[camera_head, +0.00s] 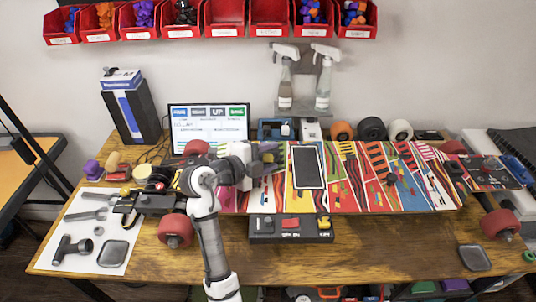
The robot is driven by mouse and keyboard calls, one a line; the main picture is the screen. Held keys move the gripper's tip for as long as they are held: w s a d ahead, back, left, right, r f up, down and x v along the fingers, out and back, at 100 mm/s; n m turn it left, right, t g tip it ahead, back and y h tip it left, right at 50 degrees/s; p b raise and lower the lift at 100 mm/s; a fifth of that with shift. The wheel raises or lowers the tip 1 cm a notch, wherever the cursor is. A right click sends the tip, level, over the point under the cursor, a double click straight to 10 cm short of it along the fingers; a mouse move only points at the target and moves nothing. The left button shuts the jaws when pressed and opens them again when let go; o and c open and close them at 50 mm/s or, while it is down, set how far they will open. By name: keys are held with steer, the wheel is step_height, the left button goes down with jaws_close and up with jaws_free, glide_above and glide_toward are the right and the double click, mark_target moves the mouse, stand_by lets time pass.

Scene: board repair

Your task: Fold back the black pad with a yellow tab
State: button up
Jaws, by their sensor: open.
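A patterned skateboard deck (365,180) lies across the workbench. I cannot tell for sure which part is the black pad with the yellow tab. A black panel (290,238) at the deck's front edge carries a grey, a red and a yellow piece (323,223). Black parts with a little yellow also show at the deck's left end, partly hidden by my arm. My arm hides some of the deck.
A white sheet (85,250) with grey tools lies at left. A monitor (208,127), spray bottles (284,88) and several wheels (371,129) stand behind the deck. Red bins (224,18) hang above. The bench front (390,255) is mostly clear, except a small grey tray (475,258).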

jaws_close()
stand_by(0.3)
steer(key=shift+w+r, duration=0.1)
